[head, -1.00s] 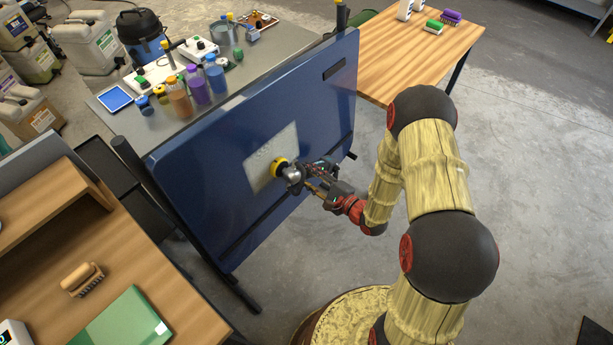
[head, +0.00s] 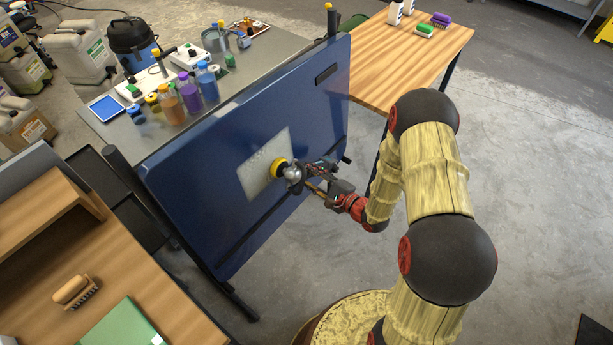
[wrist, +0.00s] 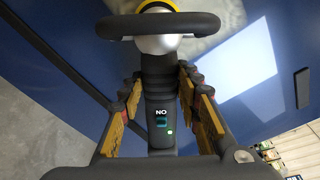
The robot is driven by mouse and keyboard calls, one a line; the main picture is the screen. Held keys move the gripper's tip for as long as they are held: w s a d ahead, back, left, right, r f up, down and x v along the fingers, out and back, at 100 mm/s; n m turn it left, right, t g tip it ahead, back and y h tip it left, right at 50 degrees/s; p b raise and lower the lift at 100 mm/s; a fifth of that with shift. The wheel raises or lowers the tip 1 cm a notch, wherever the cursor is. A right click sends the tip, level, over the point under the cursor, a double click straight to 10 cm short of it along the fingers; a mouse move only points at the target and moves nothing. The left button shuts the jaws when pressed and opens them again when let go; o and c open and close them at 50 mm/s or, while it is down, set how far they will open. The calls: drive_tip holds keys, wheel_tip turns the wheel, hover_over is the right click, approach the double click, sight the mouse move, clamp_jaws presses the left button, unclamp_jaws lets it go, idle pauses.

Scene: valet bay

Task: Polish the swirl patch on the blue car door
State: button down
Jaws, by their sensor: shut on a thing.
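The blue car door (head: 210,205) stands upright on a stand, tilted in the head view. A pale grey swirl patch (head: 256,172) lies near its middle. My gripper (head: 322,182) is shut on a polisher (head: 294,175) with a yellow pad (head: 279,167). The pad is at the patch's lower right part and appears to touch the door. In the wrist view my fingers (wrist: 163,92) flank the dark polisher body (wrist: 160,115), which bears a small screen, a green light and "ON" lettering, upside down. The pad is mostly hidden behind the polisher's bar handle (wrist: 158,25).
Behind the door, a grey bench (head: 275,50) holds several bottles (head: 190,93) and a blue tablet (head: 106,107). A wooden table (head: 405,55) with brushes stands at the back right. Another wooden table (head: 150,295) is at the lower left.

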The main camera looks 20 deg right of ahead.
sight(320, 166)
drive_tip(key=shift+w+d+r, duration=0.1)
drive_tip(key=shift+w+d, duration=0.6)
drive_tip(key=shift+d, duration=0.1)
drive_tip(key=shift+d, duration=0.1)
drive_tip(key=shift+w+d+b, duration=0.5)
drive_tip(key=shift+w+d, duration=0.15)
drive_tip(key=shift+d, duration=0.3)
drive_tip(key=shift+w+d+b, duration=0.35)
drive_tip(key=shift+w+d, duration=0.4)
drive_tip(key=shift+d, duration=0.15)
drive_tip(key=shift+r, duration=0.2)
drive_tip(key=shift+r+p, duration=0.75)
drive_tip(key=shift+r, duration=0.35)
drive_tip(key=shift+r, duration=0.15)
drive_tip(key=shift+w+a+r+p, duration=0.1)
drive_tip(key=shift+r+p, duration=0.25)
drive_tip(key=shift+r, duration=0.2)
drive_tip(key=shift+w+a+r+p, duration=0.1)
drive_tip(key=shift+r+p, duration=0.25)
drive_tip(key=shift+r, duration=0.2)
